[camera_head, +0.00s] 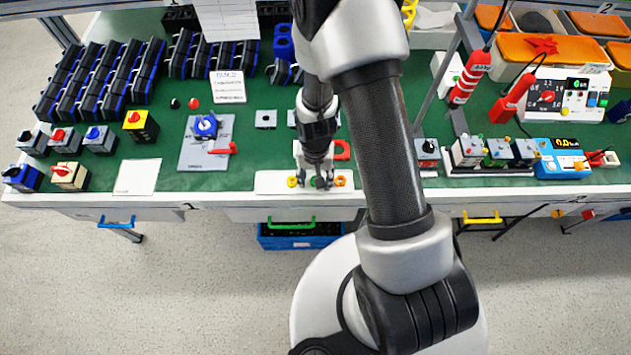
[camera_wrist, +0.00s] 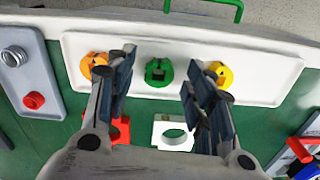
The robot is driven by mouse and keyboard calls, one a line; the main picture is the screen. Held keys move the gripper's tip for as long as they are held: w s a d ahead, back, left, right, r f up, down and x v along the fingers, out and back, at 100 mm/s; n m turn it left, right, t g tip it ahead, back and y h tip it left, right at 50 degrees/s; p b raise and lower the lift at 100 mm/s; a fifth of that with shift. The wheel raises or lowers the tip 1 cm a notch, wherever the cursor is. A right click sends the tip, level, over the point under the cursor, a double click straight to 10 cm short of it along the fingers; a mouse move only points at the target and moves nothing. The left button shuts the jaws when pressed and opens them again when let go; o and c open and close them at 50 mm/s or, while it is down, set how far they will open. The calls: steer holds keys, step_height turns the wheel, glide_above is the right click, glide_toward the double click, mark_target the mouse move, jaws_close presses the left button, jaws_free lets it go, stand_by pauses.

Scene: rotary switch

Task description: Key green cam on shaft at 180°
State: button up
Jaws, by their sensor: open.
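The green cam (camera_wrist: 159,72) lies in the middle of a white tray (camera_wrist: 212,50), between an orange cam (camera_wrist: 97,65) and a yellow cam (camera_wrist: 220,74). It has a dark square hole. In the head view the green cam (camera_head: 318,183) is partly covered by my fingers. My gripper (camera_wrist: 160,62) is open and empty above the tray, one finger on each side of the green cam; touching cannot be told. In the head view my gripper (camera_head: 314,180) points down at the tray. A blue round part (camera_head: 206,126) sits on a grey plate (camera_head: 190,157) to the left; no shaft can be made out there.
A red square piece (camera_wrist: 120,130) and a white ring piece (camera_wrist: 174,134) lie behind the tray. Switch boxes stand left and right. A white card (camera_head: 137,177) lies at the front edge.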

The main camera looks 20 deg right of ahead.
steer(key=shift+c, duration=0.5)
steer(key=c, duration=0.7)
